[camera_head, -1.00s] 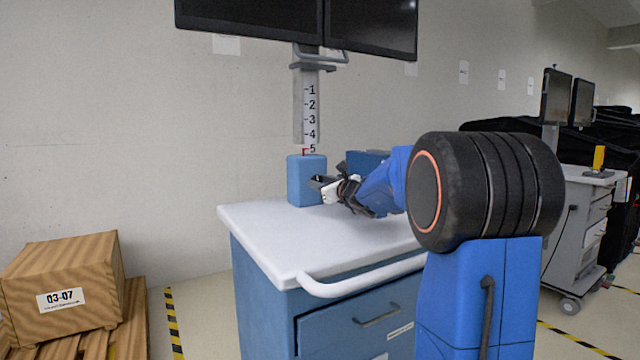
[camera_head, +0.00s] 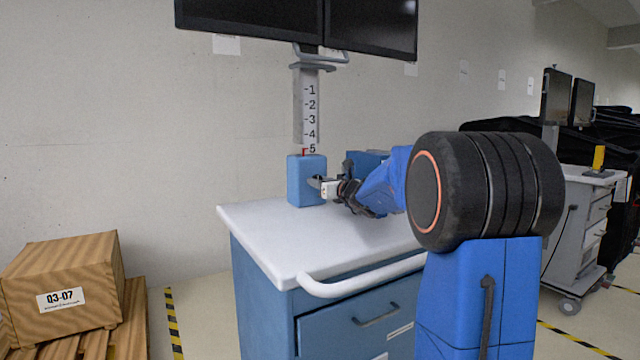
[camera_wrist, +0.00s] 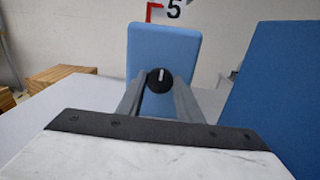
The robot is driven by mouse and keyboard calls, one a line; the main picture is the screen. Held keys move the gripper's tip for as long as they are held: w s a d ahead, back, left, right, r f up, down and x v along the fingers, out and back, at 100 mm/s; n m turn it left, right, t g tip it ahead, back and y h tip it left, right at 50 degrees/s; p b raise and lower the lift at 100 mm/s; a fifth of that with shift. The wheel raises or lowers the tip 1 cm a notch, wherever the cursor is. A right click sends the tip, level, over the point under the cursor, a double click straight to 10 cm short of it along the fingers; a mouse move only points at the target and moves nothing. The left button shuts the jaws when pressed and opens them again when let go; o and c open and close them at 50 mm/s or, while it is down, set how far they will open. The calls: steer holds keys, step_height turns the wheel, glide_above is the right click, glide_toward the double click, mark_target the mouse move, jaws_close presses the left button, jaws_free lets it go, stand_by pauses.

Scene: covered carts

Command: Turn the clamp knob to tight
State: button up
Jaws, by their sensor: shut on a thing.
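The clamp knob (camera_wrist: 159,80) is small, round and black with a white line mark that points nearly straight up in the wrist view. It sits on the front face of a blue clamp box (camera_wrist: 178,42), which also shows in the head view (camera_head: 300,180) at the foot of the scaled column. My gripper (camera_wrist: 158,88) is shut on the knob, one grey finger on each side. In the head view my gripper (camera_head: 318,184) reaches the box from the right, and the knob is hidden there.
The column (camera_head: 306,105) carries a 1 to 5 scale, with a red pointer (camera_head: 305,151) near 5, and monitors above. A blue block (camera_head: 367,160) stands just right of the clamp box. The white cart top (camera_head: 270,225) is clear in front.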

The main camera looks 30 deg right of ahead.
steer(key=o, duration=1)
steer(key=shift+o, duration=0.2)
steer(key=s, duration=1.6)
steer(key=shift+s+d, duration=0.3)
steer(key=shift+s, duration=0.4)
steer(key=shift+f, duration=0.1)
